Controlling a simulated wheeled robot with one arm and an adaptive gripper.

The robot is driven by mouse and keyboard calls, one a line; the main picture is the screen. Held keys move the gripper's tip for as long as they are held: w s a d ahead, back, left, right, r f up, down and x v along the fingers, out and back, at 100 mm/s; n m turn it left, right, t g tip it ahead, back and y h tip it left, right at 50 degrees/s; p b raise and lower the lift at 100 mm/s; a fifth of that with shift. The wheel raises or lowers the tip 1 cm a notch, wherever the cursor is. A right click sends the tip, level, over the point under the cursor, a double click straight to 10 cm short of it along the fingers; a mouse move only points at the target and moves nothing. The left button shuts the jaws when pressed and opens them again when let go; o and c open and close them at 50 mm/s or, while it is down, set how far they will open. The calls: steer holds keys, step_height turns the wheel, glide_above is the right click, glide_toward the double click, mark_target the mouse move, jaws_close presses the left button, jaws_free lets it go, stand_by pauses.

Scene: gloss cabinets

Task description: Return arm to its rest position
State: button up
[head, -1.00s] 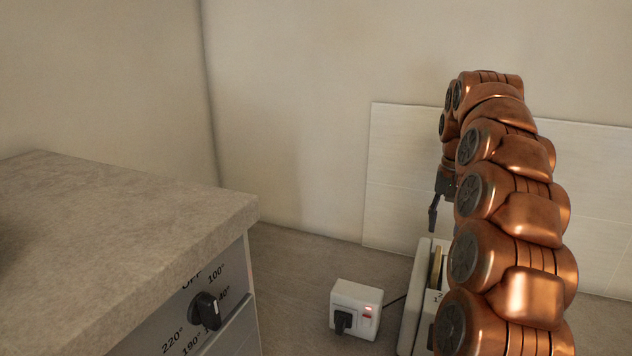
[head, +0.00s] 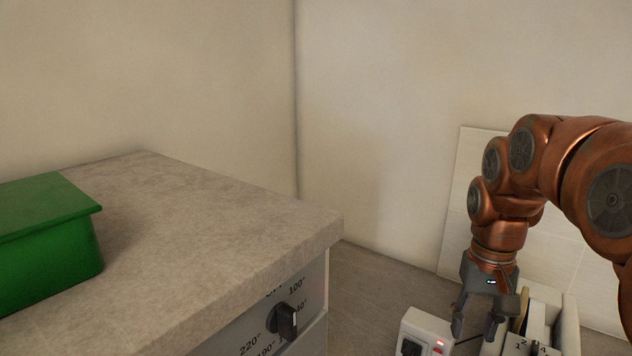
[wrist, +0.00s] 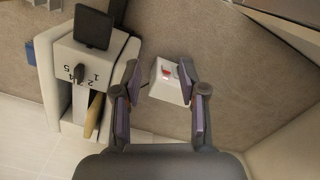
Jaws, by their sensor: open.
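My copper arm reaches in from the right in the head view and bends down to my gripper (head: 478,322). My gripper is open and empty, fingers pointing down. In the wrist view the two fingers of my gripper (wrist: 160,85) stand apart with nothing between them but a view of the white socket box (wrist: 168,82) below. In the head view the socket box (head: 424,335) is just left of the fingers, with a black plug and a red light.
A white toaster-like appliance (head: 568,325) with a numbered dial stands right of my gripper; it also shows in the wrist view (wrist: 47,85). A green box (head: 45,240) sits on the stone-topped counter (head: 190,225) at left. A dark knob (head: 287,321) juts from its front.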

steer(key=s+a+f, duration=0.2)
steer(key=s+f, duration=0.1)
steer(key=s, duration=0.4)
steer(key=s+a+f+n, duration=0.1)
steer(key=s+a+f, duration=0.2)
steer(key=s, duration=0.4)
steer(key=s+a+f+n+g, duration=0.1)
steer(key=s+a+f, duration=0.1)
steer(key=s+f, duration=0.3)
steer(key=s, duration=0.3)
steer(key=shift+a+f, duration=0.2)
steer(key=shift+a, duration=0.05)
